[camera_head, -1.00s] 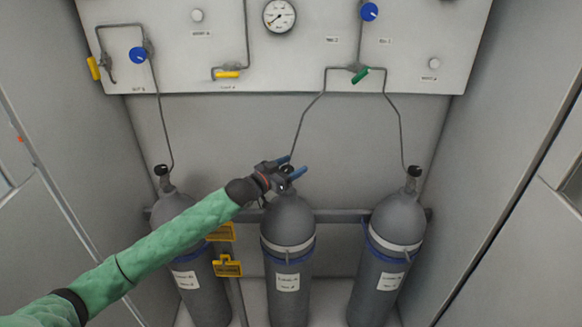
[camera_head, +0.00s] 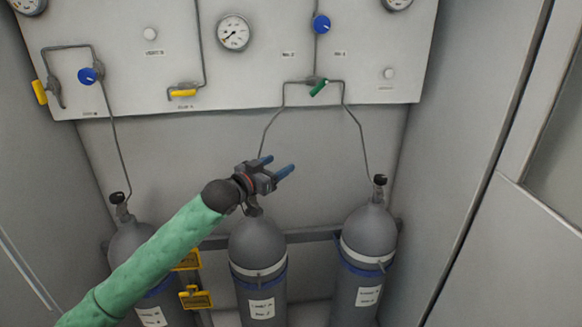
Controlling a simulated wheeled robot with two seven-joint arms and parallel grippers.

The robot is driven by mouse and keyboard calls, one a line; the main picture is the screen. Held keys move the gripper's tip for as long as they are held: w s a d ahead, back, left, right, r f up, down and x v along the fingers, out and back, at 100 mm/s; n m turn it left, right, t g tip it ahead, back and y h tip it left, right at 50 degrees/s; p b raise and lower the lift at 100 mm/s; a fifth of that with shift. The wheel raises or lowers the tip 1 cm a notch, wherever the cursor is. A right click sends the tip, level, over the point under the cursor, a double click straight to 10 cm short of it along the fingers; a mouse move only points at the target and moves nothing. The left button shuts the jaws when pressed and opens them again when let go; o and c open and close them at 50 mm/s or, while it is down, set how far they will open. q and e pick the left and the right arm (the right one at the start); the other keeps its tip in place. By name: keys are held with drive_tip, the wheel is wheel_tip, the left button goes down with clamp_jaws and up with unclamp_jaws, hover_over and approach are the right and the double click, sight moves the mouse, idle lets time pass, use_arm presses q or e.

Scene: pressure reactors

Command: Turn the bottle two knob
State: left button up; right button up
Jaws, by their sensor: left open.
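Three grey gas bottles stand in a row against the back wall: a left bottle (camera_head: 133,240), a middle bottle (camera_head: 257,243) and a right bottle (camera_head: 369,232). The left bottle has a dark knob (camera_head: 117,198) on top, and the right bottle has a black knob (camera_head: 380,180). The middle bottle's knob is hidden behind my left gripper (camera_head: 276,167). That gripper is open and empty, its two blue fingers pointing up and right, above the middle bottle's neck. Whether it touches the knob cannot be told. My right gripper is not in view.
A white panel above carries a gauge (camera_head: 234,33), blue knobs (camera_head: 321,25), yellow handles (camera_head: 183,93) and a green handle (camera_head: 318,88). Thin pipes run down to the bottles. A rail (camera_head: 311,237) crosses behind them. Cabinet walls close both sides.

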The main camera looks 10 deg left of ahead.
use_arm(q)
drive_tip(key=d+r, duration=0.2)
drive_tip(key=d, duration=0.1)
drive_tip(key=s+d+b, duration=0.1)
drive_tip(key=shift+s+d+r, duration=0.1)
drive_tip(key=shift+d+r, duration=0.2)
drive_tip(key=shift+r, duration=0.1)
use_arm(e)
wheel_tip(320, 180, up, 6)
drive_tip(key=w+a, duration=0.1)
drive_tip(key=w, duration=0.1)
